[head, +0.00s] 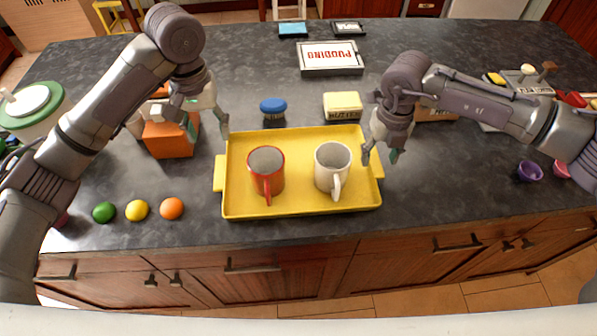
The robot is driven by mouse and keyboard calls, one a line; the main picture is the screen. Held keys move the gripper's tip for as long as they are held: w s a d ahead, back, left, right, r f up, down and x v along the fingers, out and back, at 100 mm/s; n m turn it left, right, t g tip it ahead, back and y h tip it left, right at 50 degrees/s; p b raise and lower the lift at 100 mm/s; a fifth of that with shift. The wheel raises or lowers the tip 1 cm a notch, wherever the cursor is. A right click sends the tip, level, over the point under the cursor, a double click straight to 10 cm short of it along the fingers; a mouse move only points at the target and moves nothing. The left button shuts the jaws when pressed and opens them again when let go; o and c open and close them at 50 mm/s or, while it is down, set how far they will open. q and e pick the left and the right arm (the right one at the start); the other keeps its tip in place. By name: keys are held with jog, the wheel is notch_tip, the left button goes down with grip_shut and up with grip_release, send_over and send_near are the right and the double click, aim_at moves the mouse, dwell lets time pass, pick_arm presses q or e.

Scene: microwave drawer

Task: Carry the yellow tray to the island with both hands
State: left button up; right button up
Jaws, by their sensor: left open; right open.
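The yellow tray (300,207) lies flat on the dark countertop, with a small handle at its left and right ends. A red mug (266,172) and a white mug (332,169) stand upright in it. My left gripper (208,133) is open above the counter, just beyond the tray's upper left corner. My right gripper (381,158) is open close to the tray's right edge, near the right handle; I cannot tell whether it touches. Neither gripper holds anything.
An orange box (170,140) stands beneath my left gripper. A blue-lidded jar (272,110) and a butter box (342,105) stand behind the tray. A pudding box (329,57) lies farther back. Green, yellow and orange fruits (137,210) lie left of the tray. Purple bowl (530,170) at right.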

notch_tip(320, 180, up, 8)
jog(key=shift+r, duration=0.2)
jog(key=shift+s+f, duration=0.1)
dwell(0.5)
